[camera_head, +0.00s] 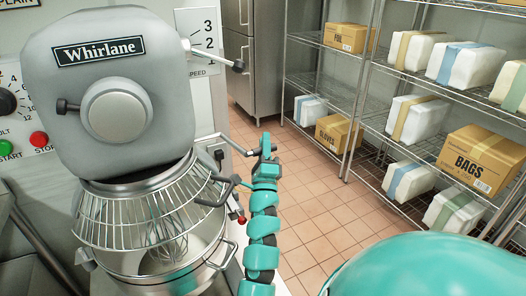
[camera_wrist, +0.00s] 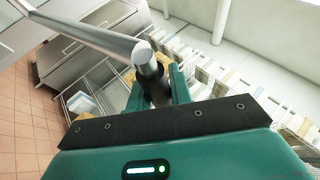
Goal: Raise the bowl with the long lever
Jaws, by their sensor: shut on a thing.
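The mixer's steel bowl (camera_head: 208,268) sits under the wire guard, with a whisk (camera_head: 168,243) inside it. The long lever (camera_head: 234,145) is a bar on the right side of the mixer, reaching toward my gripper. In the wrist view the lever (camera_wrist: 95,35) is a grey metal bar ending in a dark upright grip (camera_wrist: 150,70). My gripper (camera_head: 266,150) is at the lever's outer end, right of the mixer. In the wrist view its two fingers (camera_wrist: 157,88) are closed around the dark grip. The finger tips are partly hidden behind the grip.
The grey mixer head (camera_head: 110,85) and wire guard (camera_head: 140,212) stand left of my arm. A shorter speed lever (camera_head: 215,56) sticks out above. Wire shelves (camera_head: 355,120) with boxes stand at the right. The tiled floor (camera_head: 310,215) between is clear.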

